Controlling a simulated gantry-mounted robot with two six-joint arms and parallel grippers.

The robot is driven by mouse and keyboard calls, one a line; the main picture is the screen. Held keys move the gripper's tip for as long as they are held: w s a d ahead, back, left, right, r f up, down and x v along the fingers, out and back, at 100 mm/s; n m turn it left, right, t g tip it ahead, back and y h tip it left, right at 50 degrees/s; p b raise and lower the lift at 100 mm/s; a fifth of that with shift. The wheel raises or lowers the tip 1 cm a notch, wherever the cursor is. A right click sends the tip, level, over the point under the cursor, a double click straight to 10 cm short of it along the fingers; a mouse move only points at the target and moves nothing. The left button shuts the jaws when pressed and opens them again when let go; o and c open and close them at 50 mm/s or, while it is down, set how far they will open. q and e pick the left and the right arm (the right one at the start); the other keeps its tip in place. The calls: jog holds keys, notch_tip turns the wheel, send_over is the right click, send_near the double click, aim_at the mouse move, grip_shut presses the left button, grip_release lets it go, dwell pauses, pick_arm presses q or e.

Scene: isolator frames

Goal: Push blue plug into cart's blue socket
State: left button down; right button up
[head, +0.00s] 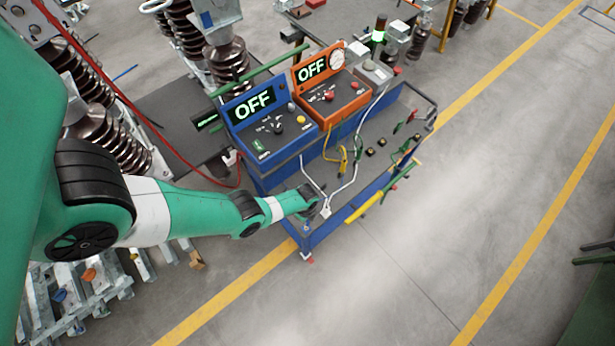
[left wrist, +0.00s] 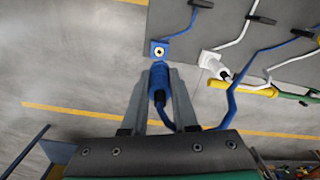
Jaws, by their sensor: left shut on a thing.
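My left gripper (left wrist: 158,78) is shut on the blue plug (left wrist: 158,83), with one grey finger on either side of it. A blue cable runs from the plug's lower end around to the right. The blue socket (left wrist: 159,50), a small square with a pale ring and dark centre, is at the edge of the cart (left wrist: 220,30), just beyond the plug's tip. The plug points roughly at it; I cannot tell whether they touch. In the head view the left gripper (head: 314,200) is at the cart's near left corner, and the plug is hard to make out there. My right gripper is not in view.
A white connector (left wrist: 211,62) with a cable sits right of the socket. A yellow and green bar (left wrist: 245,87) runs along the cart's side. A blue box (head: 262,122) and an orange box (head: 331,88), both reading OFF, stand on the cart. Floor right of it is clear.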

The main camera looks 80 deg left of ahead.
pick_arm(q)
jog(key=shift+f, duration=0.15)
notch_tip(320, 180, down, 6)
jog(key=b, duration=0.5)
jog(key=shift+r+b, duration=0.2)
jog(key=shift+b, duration=0.2)
jog(key=shift+f+b, duration=1.5)
jog(key=shift+b, duration=0.05)
dwell(0.4)
jog(key=c, duration=0.6)
grip_release()
jog(key=shift+r, duration=0.1)
